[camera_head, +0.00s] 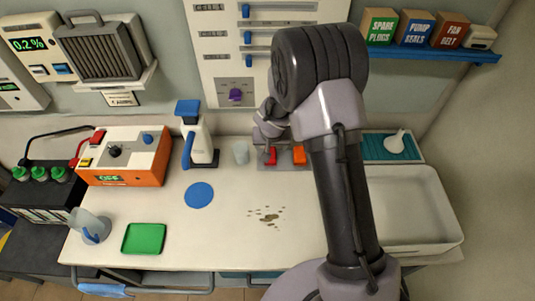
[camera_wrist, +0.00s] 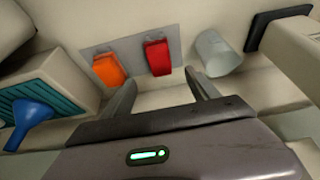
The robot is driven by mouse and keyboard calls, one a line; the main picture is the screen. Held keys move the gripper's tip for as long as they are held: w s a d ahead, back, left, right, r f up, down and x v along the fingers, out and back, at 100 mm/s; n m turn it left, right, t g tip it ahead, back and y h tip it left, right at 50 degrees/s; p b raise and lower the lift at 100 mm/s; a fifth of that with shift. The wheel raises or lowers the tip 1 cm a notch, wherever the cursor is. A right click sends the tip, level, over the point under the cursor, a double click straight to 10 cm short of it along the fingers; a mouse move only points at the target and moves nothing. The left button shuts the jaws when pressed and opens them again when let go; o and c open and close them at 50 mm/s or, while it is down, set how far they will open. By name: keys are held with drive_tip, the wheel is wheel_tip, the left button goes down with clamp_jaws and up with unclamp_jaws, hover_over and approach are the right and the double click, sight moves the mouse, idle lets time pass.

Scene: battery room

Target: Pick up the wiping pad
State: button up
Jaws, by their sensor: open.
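My gripper (camera_head: 266,128) hangs over the back of the white bench. In the wrist view its two fingers (camera_wrist: 161,78) are apart, with nothing between them. A red block (camera_head: 270,156) and an orange block (camera_head: 299,155) sit side by side on a grey plate. In the wrist view the red block (camera_wrist: 157,57) lies just beyond the fingertips and the orange block (camera_wrist: 108,70) is to its left. I cannot tell whether either is the wiping pad. A flat green square (camera_head: 144,238) and a blue disc (camera_head: 199,195) lie further forward.
A clear cup (camera_head: 240,152) and a white bottle with a blue top (camera_head: 196,137) stand left of the blocks. A white basin (camera_head: 452,230) and a teal tray (camera_head: 372,147) are at right. Brown stains (camera_head: 266,216) mark the open bench middle.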

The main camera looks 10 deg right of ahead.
drive_tip(key=b+x, duration=0.1)
drive_tip(key=x, duration=0.8)
drive_tip(key=shift+s, duration=0.15)
drive_tip(key=shift+s+r, duration=0.1)
drive_tip(key=shift+c, duration=0.4)
drive_tip(key=c, duration=1.4)
drive_tip(key=shift+r, duration=0.1)
